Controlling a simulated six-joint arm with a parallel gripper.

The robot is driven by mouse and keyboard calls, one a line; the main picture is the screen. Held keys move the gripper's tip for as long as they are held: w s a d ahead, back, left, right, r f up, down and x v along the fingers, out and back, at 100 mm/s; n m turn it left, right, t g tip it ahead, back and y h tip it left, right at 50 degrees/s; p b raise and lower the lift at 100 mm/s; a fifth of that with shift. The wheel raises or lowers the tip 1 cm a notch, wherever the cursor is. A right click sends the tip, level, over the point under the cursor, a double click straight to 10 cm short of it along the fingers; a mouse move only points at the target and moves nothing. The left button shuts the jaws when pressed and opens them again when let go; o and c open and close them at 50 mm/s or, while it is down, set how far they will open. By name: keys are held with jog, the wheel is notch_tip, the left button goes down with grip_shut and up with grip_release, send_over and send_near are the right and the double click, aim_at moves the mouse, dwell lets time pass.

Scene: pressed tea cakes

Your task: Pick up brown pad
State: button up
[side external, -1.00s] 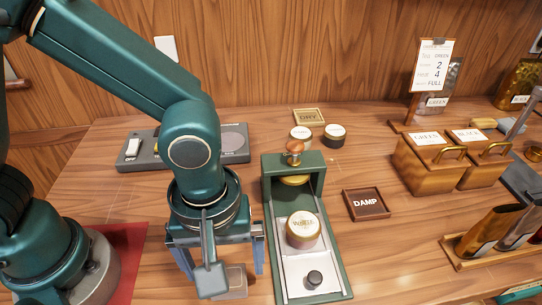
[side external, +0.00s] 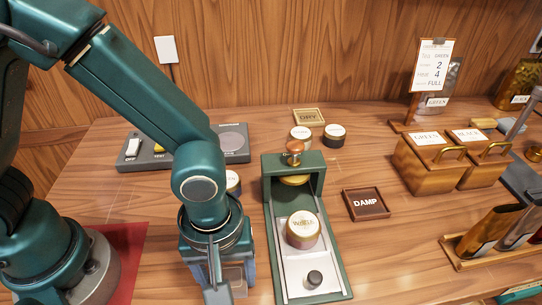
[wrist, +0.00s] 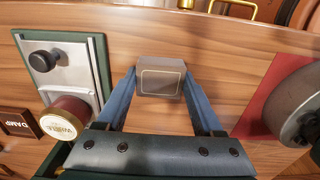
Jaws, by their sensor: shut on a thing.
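The brown pad (wrist: 160,82) is a small grey-brown block with a pale outlined rectangle on its face. In the wrist view it sits between the tips of my gripper's (wrist: 160,88) two blue fingers, which touch it on both sides. In the side view the pad (side external: 236,275) shows only partly, low at the front of the table, with my gripper (side external: 233,272) over it. Whether it is clear of the table I cannot tell.
A red mat (side external: 125,245) is at left, a grey control panel (side external: 205,150) behind.

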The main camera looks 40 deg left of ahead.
aim_at(228, 276)
jog(key=shift+r, duration=0.5)
notch_tip(228, 276, up, 4)
jog(key=shift+w+f, duration=0.1)
jog(key=shift+f, duration=0.15)
jog(key=w+a+r, duration=0.3)
jog(key=a+r, duration=0.3)
jog(key=a, duration=0.5)
jog(key=shift+w+r, duration=0.25)
jog(key=shift+w, duration=0.15)
